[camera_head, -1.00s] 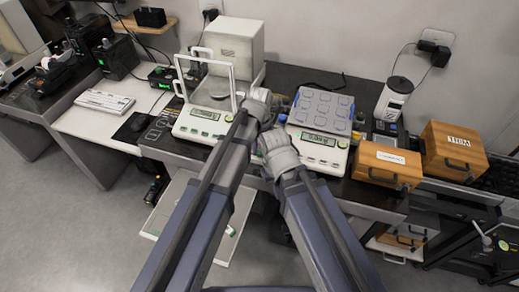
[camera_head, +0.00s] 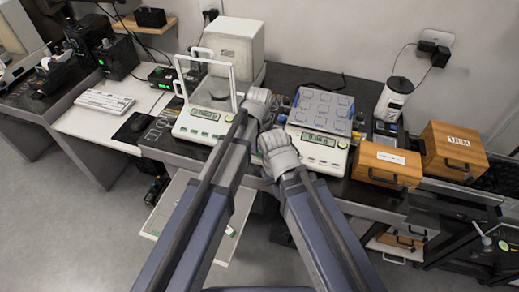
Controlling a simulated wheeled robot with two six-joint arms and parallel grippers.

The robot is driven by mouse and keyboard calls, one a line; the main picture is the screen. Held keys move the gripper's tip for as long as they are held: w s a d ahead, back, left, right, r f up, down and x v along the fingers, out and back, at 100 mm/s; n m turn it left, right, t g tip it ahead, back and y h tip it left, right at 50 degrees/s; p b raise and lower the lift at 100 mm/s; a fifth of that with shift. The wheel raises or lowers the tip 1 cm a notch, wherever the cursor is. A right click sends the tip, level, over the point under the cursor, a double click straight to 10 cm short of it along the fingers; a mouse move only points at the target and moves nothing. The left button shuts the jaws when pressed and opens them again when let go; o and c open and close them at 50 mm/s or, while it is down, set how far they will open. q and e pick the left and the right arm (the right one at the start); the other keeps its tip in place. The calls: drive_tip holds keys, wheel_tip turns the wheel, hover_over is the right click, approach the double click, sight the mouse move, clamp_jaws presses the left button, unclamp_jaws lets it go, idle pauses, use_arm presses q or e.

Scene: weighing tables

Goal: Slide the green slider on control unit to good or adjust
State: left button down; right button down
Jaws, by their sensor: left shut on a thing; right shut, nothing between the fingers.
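My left gripper (camera_head: 272,103) is the higher one, between the left balance (camera_head: 201,122) and the right scale (camera_head: 318,150). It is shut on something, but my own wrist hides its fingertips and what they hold. Small dark parts (camera_head: 283,104) show just right of it; I cannot tell whether they belong to the control unit. No green slider can be made out there. My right gripper (camera_head: 266,136) is shut and empty, just below the left one, near the left edge of the right scale; its fingertips are hard to see.
The left balance has a glass draft shield (camera_head: 222,72). A blue-grey tray (camera_head: 322,108) with several square pads sits on the right scale. Wooden boxes (camera_head: 387,166) stand at the right, near a white grinder-like device (camera_head: 393,98). A keyboard (camera_head: 104,102) lies at the left.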

use_arm(q)
drive_tip(key=shift+a, duration=0.1)
idle(0.3)
drive_tip(key=a, duration=0.1)
drive_tip(key=w+a, duration=0.1)
drive_tip(key=a, duration=0.1)
drive_tip(key=c, duration=0.8)
unclamp_jaws()
drive_tip(key=shift+a, duration=0.1)
drive_tip(key=shift+o, duration=0.2)
wheel_tip(320, 180, up, 8)
drive_tip(key=p, duration=0.7)
drive_tip(key=shift+p, duration=0.4)
